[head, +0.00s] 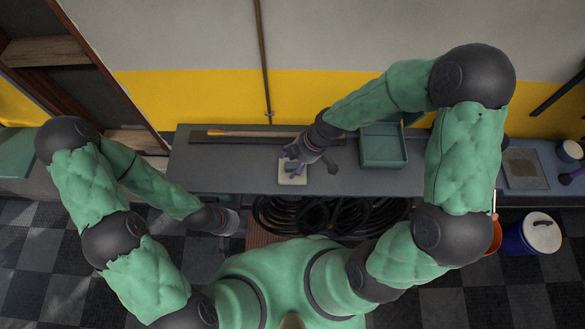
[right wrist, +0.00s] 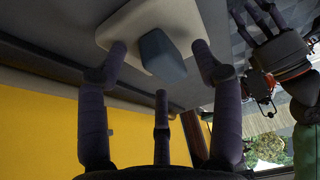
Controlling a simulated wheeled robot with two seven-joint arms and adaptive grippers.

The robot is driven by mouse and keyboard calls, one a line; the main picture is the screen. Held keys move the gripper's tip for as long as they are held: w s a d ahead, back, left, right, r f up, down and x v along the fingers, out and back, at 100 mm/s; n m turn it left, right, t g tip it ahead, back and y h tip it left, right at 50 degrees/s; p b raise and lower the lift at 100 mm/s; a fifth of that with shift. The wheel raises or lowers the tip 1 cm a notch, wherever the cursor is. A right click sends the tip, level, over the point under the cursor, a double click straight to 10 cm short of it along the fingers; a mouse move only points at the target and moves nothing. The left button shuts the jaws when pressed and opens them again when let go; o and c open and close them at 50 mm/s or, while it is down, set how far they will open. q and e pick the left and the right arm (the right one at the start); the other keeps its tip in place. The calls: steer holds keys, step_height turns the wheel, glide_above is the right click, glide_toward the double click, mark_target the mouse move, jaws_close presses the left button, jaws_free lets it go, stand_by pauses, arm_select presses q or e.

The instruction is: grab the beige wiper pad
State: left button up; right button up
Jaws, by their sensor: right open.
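The beige wiper pad (head: 293,180) lies flat near the front edge of the grey bench. In the right wrist view the pad (right wrist: 130,27) carries a blue-grey block (right wrist: 162,53) as its grip. My right gripper (head: 293,160) is over the pad, its fingers open. In the right wrist view its fingers (right wrist: 160,60) reach towards the block from both sides; I cannot tell whether they touch it. My left gripper (head: 232,221) is low in front of the bench, away from the pad. It also shows in the right wrist view (right wrist: 252,18), its fingers spread and empty.
The grey bench (head: 225,175) bears a long wooden-handled tool (head: 235,133) at the back and a green tray (head: 383,147) to the right. Black coiled hose (head: 330,215) lies below. A blue bucket (head: 513,240) stands at right. The bench's left part is clear.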

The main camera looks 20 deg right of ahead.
steer(key=c, duration=1.2)
steer(key=shift+o, duration=0.2)
steer(key=shift+r, duration=0.1)
